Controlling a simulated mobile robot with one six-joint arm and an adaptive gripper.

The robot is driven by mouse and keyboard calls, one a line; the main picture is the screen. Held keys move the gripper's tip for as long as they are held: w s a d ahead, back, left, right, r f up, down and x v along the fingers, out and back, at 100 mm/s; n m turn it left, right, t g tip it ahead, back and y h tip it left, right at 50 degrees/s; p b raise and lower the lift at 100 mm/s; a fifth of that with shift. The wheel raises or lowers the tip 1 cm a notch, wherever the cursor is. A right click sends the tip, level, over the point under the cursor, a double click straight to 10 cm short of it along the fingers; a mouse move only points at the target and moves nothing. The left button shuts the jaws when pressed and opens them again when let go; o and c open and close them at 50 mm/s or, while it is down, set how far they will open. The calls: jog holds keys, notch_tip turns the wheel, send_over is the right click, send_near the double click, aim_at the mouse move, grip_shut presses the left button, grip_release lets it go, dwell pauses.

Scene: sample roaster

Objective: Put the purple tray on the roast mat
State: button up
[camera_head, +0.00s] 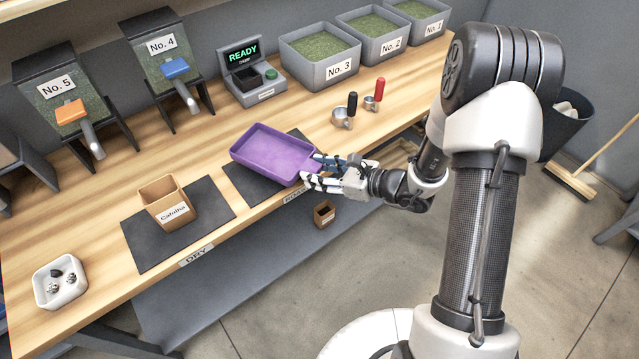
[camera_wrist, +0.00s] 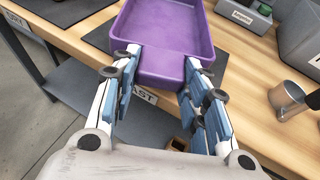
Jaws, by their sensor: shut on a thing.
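The purple tray (camera_head: 272,153) is over the dark roast mat (camera_head: 241,178) at the front middle of the bench. I cannot tell whether it rests on the mat or is held just above it. My gripper (camera_head: 316,172) is shut on the tray's right front end. In the wrist view the fingers of my gripper (camera_wrist: 160,90) are on both sides of the narrow end of the tray (camera_wrist: 165,35). The tray looks empty and about level. It hides much of the mat. The label at the mat's front edge is partly covered.
The dry mat (camera_head: 150,244) with a cardboard box (camera_head: 167,203) lies to the left. A white dish (camera_head: 59,282) with dark pieces is at the far left. A scale reading READY (camera_head: 252,75) stands behind the tray. Two handled metal cups (camera_head: 343,118) are to the right.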

notch_tip(320, 180, down, 4)
jog(key=shift+b, duration=0.65)
jog(key=o, duration=0.7)
jog(key=shift+f, duration=0.2)
jog(key=o, duration=0.4)
jog(key=shift+o, duration=0.2)
jog(key=shift+r, duration=0.1)
